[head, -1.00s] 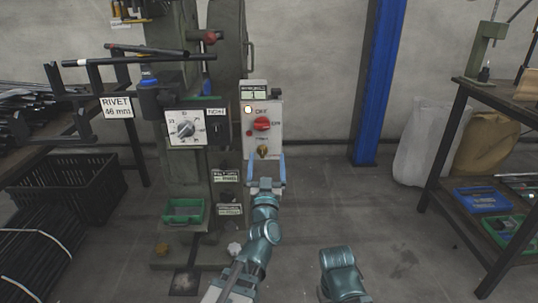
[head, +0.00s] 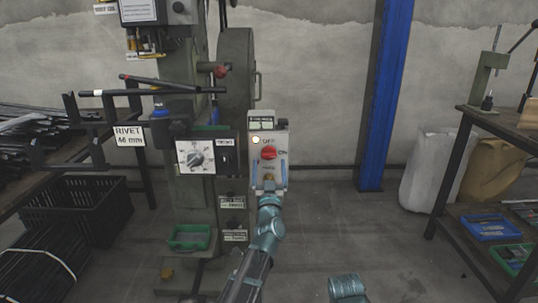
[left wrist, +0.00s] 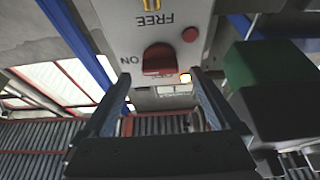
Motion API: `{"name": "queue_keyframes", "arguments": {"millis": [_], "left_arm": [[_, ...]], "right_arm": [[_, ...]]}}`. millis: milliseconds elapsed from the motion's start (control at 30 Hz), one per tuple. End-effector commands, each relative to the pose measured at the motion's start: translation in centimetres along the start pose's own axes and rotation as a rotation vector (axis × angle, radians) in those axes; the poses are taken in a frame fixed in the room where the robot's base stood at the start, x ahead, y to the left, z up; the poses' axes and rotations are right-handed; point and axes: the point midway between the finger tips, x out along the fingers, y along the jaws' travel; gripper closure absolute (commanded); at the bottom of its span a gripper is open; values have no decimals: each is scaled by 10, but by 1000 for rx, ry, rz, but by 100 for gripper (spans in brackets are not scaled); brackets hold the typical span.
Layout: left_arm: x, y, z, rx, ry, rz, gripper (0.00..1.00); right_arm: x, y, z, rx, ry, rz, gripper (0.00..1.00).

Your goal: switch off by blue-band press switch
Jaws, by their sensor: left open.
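The press (head: 235,85) is grey-green and carries a blue band (head: 160,108). A light grey switch box (head: 284,140) is on its right side, with a red rotary knob (head: 268,153) and a lit lamp (head: 256,139). My left gripper (head: 269,165) is at the lower front of the box, its blue fingers open and upright below the knob. In the left wrist view the box appears upside down, and the red knob (left wrist: 158,58) lies between the open fingertips (left wrist: 161,77). I cannot tell whether they touch it. My right gripper is out of view.
A dial panel (head: 196,157) and a rack arm with a rivet sign (head: 129,136) stand left of the box. A green tray (head: 190,237) is low on the press. A blue post (head: 380,100) and a workbench (head: 455,170) are to the right. The floor between is clear.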

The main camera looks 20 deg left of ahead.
Motion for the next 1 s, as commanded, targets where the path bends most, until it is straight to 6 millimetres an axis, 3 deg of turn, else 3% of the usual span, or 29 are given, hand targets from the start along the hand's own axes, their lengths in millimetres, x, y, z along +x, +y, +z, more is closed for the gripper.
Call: {"name": "queue_keyframes", "arguments": {"millis": [33, 200, 633, 1000], "left_arm": [[12, 1, -1, 1, 0, 0, 5], [27, 0, 0, 0, -1, 0, 5], [32, 0, 0, 0, -1, 0, 5], [32, 0, 0, 0, -1, 0, 70]], "right_arm": [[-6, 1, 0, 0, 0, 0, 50], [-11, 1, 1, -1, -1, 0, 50], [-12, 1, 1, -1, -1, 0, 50], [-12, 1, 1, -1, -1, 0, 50]]}}
